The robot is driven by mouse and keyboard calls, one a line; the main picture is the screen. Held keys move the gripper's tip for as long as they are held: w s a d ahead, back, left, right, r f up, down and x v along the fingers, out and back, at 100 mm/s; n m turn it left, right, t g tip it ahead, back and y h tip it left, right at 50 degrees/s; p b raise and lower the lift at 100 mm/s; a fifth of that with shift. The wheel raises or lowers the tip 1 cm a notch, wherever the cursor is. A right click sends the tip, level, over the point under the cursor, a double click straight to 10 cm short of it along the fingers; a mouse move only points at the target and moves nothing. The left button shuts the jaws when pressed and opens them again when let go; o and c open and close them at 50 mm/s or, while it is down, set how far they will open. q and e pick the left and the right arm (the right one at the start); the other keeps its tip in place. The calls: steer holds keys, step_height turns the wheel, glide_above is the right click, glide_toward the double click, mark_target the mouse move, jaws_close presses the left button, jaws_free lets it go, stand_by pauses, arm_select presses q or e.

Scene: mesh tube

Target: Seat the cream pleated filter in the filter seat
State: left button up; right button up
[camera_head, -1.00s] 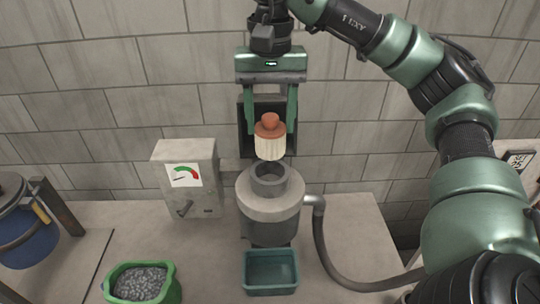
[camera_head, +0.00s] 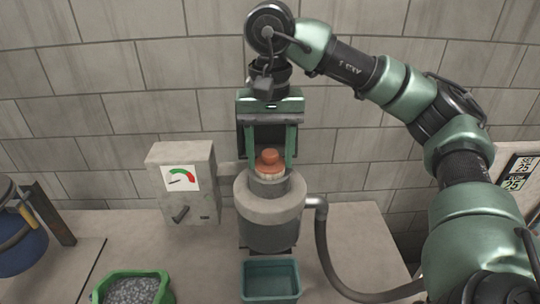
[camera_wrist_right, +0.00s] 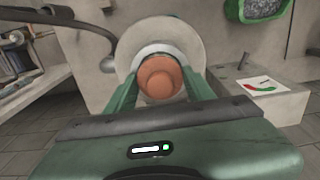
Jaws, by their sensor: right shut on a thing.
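The cream pleated filter (camera_head: 269,174) has an orange cap with a knob, which also shows in the right wrist view (camera_wrist_right: 160,78). Only a thin cream band shows under the cap; the rest is hidden inside the grey ring-shaped filter seat (camera_head: 270,188). The filter looks upright and centred in the seat opening. I cannot tell whether it rests on the bottom. My right gripper (camera_head: 271,160) points down from above, its green fingers shut on the filter at either side of the cap. My left gripper is not in view.
The seat tops a round grey housing (camera_head: 270,210) with a hose (camera_head: 322,240) at its right. A teal tray (camera_head: 270,280) is below it. A gauge box (camera_head: 184,182) stands left, and a green tub of grey granules (camera_head: 134,288) is front left.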

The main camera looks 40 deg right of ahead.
steer(key=shift+f, duration=0.25)
steer(key=o, duration=1.4)
steer(key=shift+c, duration=0.2)
steer(key=shift+r, duration=0.15)
steer(key=shift+r, duration=0.6)
step_height(320, 180, up, 11)
steer(key=p, duration=0.2)
